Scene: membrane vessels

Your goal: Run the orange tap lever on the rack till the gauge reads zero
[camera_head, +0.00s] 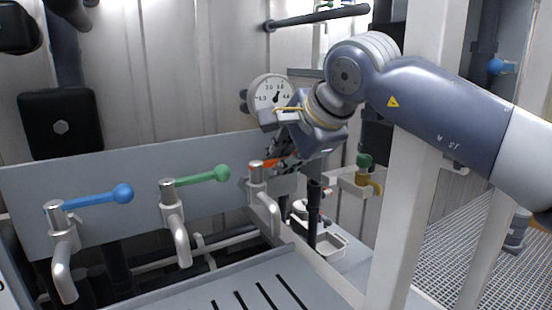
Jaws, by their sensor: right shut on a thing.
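The orange tap lever (271,162) is on the rightmost of three taps on the grey rack panel (130,165). Only a short orange stretch shows; the rest is hidden behind my right gripper (283,158). That gripper is shut on the orange lever, its arm reaching in from the right. The round white gauge (268,88) is on the wall behind and above this tap. Its dark needle is off to one side of the dial; the exact reading is too small to tell. My left gripper is not in view.
A blue tap lever (95,198) and a green tap lever (202,176) stand left of the orange one. A slotted grey tray (215,285) lies below the spouts. A pale upright post (408,190) stands close to my right arm.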

